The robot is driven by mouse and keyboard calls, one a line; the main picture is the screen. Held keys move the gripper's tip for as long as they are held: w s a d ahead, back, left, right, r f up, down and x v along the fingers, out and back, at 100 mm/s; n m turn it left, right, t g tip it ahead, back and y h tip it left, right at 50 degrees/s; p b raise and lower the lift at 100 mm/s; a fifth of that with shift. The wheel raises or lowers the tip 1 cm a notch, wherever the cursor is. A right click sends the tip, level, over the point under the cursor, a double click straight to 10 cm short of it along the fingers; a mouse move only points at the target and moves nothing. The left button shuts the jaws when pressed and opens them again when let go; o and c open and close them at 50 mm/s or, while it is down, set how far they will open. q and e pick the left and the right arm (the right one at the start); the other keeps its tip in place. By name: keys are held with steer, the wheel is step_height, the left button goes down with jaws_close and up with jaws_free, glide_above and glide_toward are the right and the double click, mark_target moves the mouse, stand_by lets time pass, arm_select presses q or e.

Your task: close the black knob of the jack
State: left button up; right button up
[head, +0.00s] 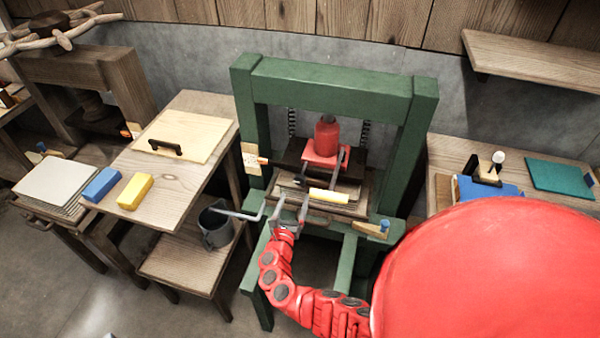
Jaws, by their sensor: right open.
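The red bottle jack (326,138) stands upright on a red base in the middle of the green press frame (330,80). A thin grey lever (338,171) slants down in front of it. A small dark piece (299,183) shows in front of the jack at lower left; I cannot tell whether it is the black knob. My right gripper (292,209) is open and empty, in front of and below the jack, its fingers pointing up toward the press bed. It looks apart from the jack. My left gripper is out of view.
The left table (195,150) holds a board and blocks.

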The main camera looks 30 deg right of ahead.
mark_target(302, 173)
steer(key=b+x, duration=0.1)
steer(key=x, duration=0.5)
steer(key=shift+d+f, duration=0.1)
steer(key=b+x, duration=0.3)
steer(key=x, duration=0.1)
steer(key=shift+w+d+f+b, duration=0.2)
steer(key=shift+w+b, duration=0.1)
steer(key=shift+w, duration=0.1)
steer(key=shift+w+d+r, duration=0.25)
steer(key=shift+w+d, duration=0.05)
steer(key=shift+d, duration=0.15)
jaws_close()
